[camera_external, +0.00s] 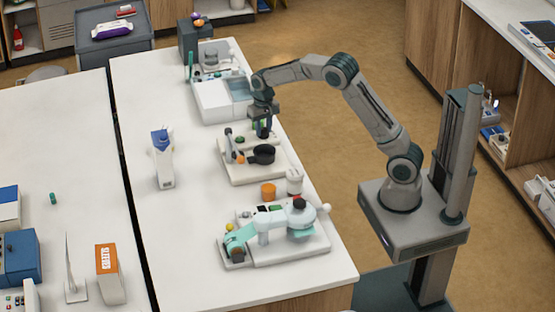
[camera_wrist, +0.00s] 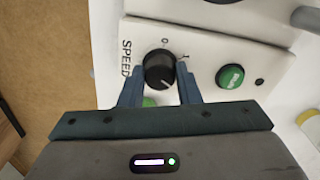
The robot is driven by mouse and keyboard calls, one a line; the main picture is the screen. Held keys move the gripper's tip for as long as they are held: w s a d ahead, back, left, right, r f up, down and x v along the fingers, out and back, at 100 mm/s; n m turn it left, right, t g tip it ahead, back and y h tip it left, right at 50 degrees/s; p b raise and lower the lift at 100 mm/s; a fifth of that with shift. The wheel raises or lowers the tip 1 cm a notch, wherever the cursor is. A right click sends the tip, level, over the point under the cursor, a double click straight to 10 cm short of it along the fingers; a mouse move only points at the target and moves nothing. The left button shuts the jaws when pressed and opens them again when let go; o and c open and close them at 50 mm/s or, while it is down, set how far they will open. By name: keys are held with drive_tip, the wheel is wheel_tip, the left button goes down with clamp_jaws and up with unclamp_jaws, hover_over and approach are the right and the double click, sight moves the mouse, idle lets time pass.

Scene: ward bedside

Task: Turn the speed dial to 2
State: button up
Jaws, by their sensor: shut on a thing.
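The black speed dial (camera_wrist: 158,68) sits on a white panel (camera_wrist: 205,52) lettered SPEED, between the two fingers of my gripper (camera_wrist: 160,84) in the wrist view. The gripper is shut on the dial. A pale line on the dial points toward the lower right of the picture. A 0 and another small mark show by the dial's upper side; a 2 cannot be made out. In the external view my gripper (camera_external: 263,127) reaches down at the back of a white device (camera_external: 240,176) with a black bowl (camera_external: 264,154). The dial is hidden there.
A round green button (camera_wrist: 230,76) is right of the dial, and part of another green thing (camera_wrist: 148,102) shows between the fingers.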

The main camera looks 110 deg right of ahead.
sight(264, 131)
drive_tip(key=o, duration=1)
drive_tip(key=shift+r, duration=0.1)
wheel_tip(264, 131, up, 14)
drive_tip(key=shift+f, duration=0.15)
drive_tip(key=shift+a, duration=0.1)
